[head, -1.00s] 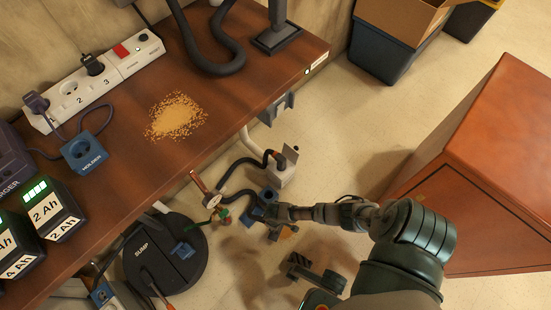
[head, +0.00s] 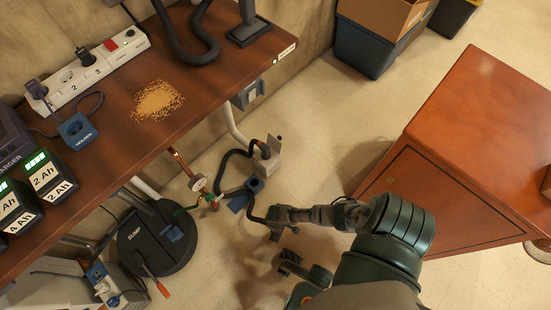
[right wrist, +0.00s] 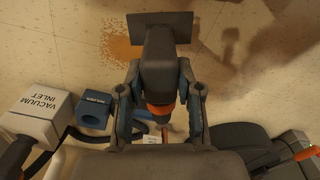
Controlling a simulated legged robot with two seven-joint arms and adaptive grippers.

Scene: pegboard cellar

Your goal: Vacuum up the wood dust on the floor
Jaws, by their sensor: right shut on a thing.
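Wood dust (right wrist: 126,50) lies as an orange-tan patch on the pale floor in the right wrist view, partly hidden behind the nozzle. My right gripper (right wrist: 161,105) is shut on a dark vacuum nozzle (right wrist: 159,62) with a wide flat head and an orange collar. The nozzle head overlaps the patch's right side; I cannot tell whether it touches the floor. In the head view my right gripper (head: 274,216) is low beside the bench, right of the blue holder (head: 253,187). A dark hose runs from the white vacuum inlet box (right wrist: 42,112).
Another dust heap (head: 158,100) lies on the brown bench (head: 205,100), near a power strip (head: 95,70) and batteries. A reddish cabinet (head: 480,130) stands right.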

